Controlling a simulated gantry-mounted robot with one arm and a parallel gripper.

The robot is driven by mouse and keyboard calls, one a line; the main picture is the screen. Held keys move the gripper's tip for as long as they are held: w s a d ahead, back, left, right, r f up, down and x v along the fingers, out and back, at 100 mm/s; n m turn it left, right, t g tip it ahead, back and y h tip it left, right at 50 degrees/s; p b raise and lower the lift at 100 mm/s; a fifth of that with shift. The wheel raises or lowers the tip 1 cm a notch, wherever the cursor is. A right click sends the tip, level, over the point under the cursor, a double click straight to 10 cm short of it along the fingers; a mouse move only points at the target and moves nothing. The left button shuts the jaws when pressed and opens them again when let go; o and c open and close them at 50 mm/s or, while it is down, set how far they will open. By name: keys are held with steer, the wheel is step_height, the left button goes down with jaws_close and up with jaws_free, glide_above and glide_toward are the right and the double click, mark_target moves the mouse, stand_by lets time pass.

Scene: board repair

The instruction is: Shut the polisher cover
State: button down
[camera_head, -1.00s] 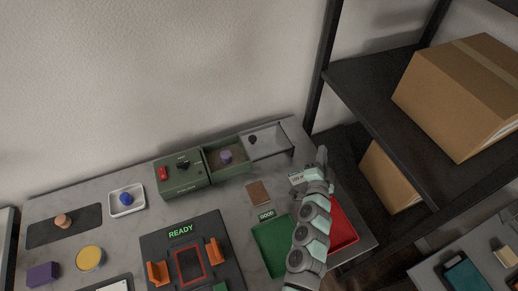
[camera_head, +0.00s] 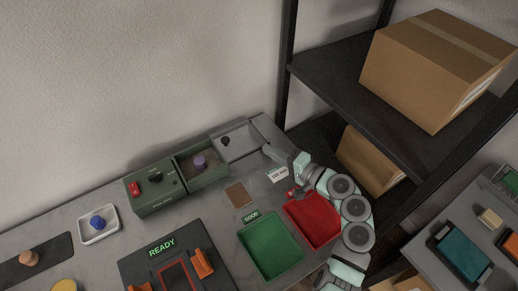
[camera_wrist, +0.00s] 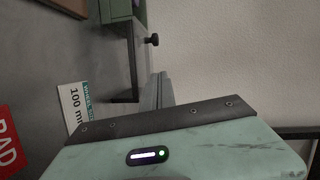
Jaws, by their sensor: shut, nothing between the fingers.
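The green polisher (camera_head: 150,196) stands along the back of the bench, with a red switch and a dark knob. Its right compartment (camera_head: 203,178) is uncovered, and a purple knob-like piece (camera_head: 200,161) shows inside. The grey cover (camera_head: 240,148) is open, spread to the right of that compartment, with a black knob (camera_head: 225,141) on it. The knob also shows in the wrist view (camera_wrist: 152,40).
A "100 mm" label (camera_head: 278,174) lies just in front of my gripper. A red tray (camera_head: 313,219) and a green tray (camera_head: 270,246) are in front. A brown pad (camera_head: 239,195) lies before the polisher. A dark shelf (camera_head: 385,97) with boxes rises at the right.

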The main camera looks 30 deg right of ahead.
mark_target(239, 149)
steer(key=b+x, duration=0.1)
steer(key=x, duration=0.8)
steer(key=shift+a, duration=0.1)
steer(key=shift+w+a+f, duration=0.15)
steer(key=shift+a, duration=0.4)
steer(key=shift+w+a+f, duration=0.1)
steer(key=shift+w+a, duration=0.1)
steer(key=shift+a, duration=0.4)
steer(key=shift+w+a, duration=0.25)
steer(key=shift+a, duration=0.15)
